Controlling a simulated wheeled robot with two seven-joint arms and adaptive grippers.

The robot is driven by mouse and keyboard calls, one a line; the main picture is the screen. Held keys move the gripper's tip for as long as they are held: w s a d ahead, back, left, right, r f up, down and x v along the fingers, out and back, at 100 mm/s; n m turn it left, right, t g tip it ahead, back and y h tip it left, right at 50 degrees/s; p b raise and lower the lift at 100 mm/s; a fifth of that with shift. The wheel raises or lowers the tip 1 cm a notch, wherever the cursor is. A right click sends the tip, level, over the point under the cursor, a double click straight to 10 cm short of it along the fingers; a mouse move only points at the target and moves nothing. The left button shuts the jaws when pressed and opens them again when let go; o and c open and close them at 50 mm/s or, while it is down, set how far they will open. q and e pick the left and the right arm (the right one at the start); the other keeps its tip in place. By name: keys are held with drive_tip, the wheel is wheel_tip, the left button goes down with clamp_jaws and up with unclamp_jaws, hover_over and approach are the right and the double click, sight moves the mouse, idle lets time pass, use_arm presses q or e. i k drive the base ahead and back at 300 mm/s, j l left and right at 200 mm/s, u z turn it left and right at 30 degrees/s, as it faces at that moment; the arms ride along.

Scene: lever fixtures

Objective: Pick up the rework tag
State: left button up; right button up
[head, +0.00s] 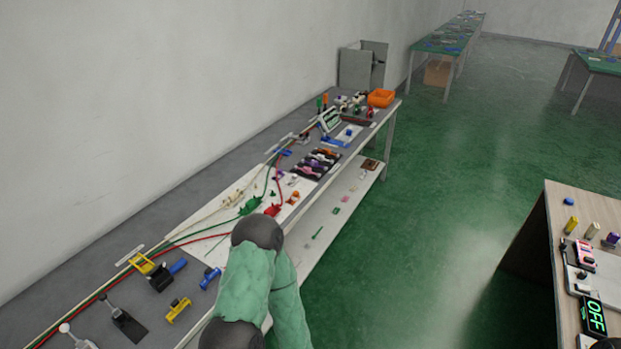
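I cannot pick out a rework tag in the head view. Small items on the long bench (85,280) at left are too small to name with certainty. A small tan piece (364,174) and several small pink and green pieces lie on its lower shelf (318,240). A green arm link of mine with dark joints rises at the bottom centre and covers part of the bench and shelf. Neither of my grippers shows, so their hold cannot be seen.
The bench carries clamps, red and green cables (200,237), a black tray of parts (317,163) and an orange bin (381,97).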

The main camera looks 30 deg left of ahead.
sight(295, 197)
drive_tip(key=i+u, duration=0.4)
drive_tip(key=i+l+u, duration=0.2)
drive_tip(key=u, duration=0.15)
drive_tip(key=i+l+u, duration=0.2)
drive_tip(key=u, duration=0.2)
drive_tip(key=i+l+u, duration=0.4)
